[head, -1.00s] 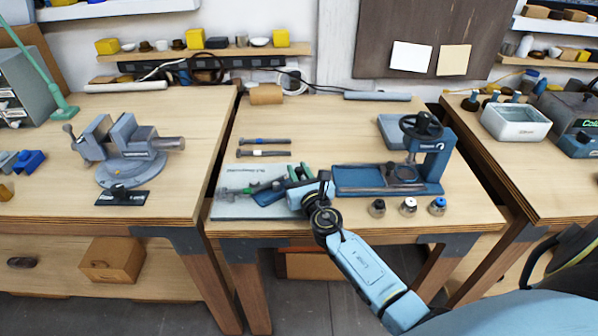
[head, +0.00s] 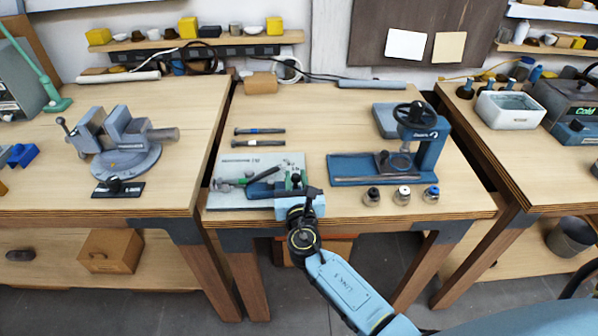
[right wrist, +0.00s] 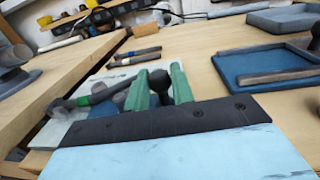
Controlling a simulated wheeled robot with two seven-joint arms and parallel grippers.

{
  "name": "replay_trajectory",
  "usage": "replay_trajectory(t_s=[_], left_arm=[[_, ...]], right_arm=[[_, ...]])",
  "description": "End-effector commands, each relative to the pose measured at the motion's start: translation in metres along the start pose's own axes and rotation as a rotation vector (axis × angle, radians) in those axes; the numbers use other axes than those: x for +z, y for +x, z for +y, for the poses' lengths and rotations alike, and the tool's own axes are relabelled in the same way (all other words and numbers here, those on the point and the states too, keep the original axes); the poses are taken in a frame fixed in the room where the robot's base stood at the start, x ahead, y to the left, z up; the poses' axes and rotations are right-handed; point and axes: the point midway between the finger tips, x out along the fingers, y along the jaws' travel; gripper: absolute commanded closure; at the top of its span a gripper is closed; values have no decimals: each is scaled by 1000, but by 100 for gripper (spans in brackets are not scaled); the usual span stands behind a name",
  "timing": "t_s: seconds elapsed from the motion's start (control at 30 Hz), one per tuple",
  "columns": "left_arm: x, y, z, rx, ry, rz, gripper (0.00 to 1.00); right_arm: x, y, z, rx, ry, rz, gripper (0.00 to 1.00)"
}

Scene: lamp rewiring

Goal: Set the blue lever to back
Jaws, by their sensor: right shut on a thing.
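A blue lever unit (head: 262,189) sits at the front right of the grey mat on the middle bench. My right gripper (head: 294,181) reaches over the bench's front edge to it. In the right wrist view, the green fingers of my right gripper (right wrist: 160,88) stand on either side of a dark round knob (right wrist: 159,77) and are shut on it. I take this knob to be the lever's end; its stem and base are mostly hidden by the gripper. My left gripper is not in view.
A green-and-black tool (head: 236,183) lies on the grey mat (head: 232,203) beside the lever. A blue press (head: 425,150) stands to the right, with several small bottles (head: 402,194) in front. Two dark rods (head: 259,131) lie behind the mat. A vise (head: 125,148) is on the left bench.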

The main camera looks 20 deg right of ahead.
Motion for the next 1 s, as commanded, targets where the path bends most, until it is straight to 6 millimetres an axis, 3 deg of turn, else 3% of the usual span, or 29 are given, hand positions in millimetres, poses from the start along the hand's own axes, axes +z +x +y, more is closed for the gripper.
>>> replay_trajectory(t_s=[0.63,0.67,0.8,1.0], left_arm=[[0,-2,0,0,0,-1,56],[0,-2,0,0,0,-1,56],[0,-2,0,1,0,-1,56],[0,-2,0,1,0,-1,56]], right_arm=[[-1,-9,6,11,1,2,100],[-1,-9,6,11,1,2,73],[-1,-8,6,9,1,2,56],[0,-8,4,6,0,1,56]])
